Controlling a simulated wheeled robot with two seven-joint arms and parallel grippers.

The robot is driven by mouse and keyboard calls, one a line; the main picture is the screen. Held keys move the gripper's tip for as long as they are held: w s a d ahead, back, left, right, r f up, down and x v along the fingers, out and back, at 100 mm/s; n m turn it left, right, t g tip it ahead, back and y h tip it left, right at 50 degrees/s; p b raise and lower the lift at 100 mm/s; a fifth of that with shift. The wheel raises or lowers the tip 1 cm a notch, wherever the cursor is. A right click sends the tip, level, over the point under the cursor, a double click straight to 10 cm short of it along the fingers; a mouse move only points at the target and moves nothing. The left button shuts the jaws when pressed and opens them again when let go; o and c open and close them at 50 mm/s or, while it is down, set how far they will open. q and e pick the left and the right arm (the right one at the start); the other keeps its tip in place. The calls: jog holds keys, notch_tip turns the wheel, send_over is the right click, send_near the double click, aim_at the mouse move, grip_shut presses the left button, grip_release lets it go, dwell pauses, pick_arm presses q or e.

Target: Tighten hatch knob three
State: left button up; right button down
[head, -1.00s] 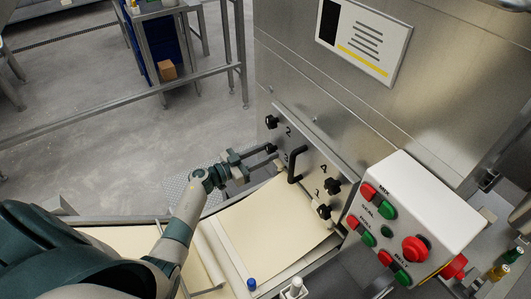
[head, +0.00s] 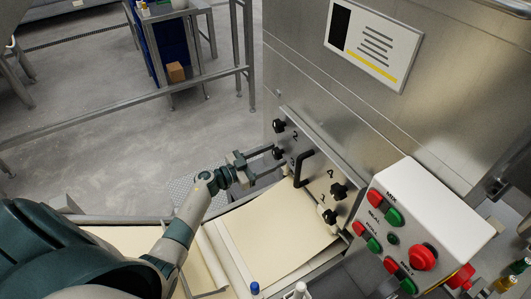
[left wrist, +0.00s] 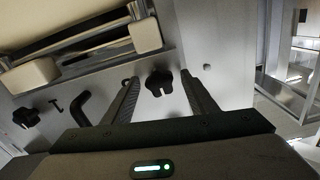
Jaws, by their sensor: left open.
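The steel hatch (head: 313,190) on the machine front carries dark star-shaped knobs and a black bar handle (head: 303,168). Hatch knob three (head: 278,152) appears to be the lower-left one; its number is hard to read. My left gripper (head: 268,162) is open, its two fingers reaching toward this knob from the left. In the left wrist view the knob (left wrist: 159,82) shows between the open fingertips. I cannot tell whether the fingers are around it or just short of it. My right gripper is not in view.
Knob two (head: 278,126) sits above, knob four (head: 338,191) and another knob (head: 330,216) to the right. A white control box (head: 425,215) with red and green buttons stands right of the hatch. A pale dough sheet (head: 285,225) lies below. Open floor is at left.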

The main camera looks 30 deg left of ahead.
pick_arm(q)
jog(key=shift+s, duration=0.1)
jog(key=shift+s+a+p, duration=0.35)
jog(key=shift+s+a, duration=0.05)
jog(key=shift+s, duration=0.1)
jog(key=p+v, duration=0.3)
jog(key=v, duration=1.3)
jog(key=shift+w+d, duration=0.1)
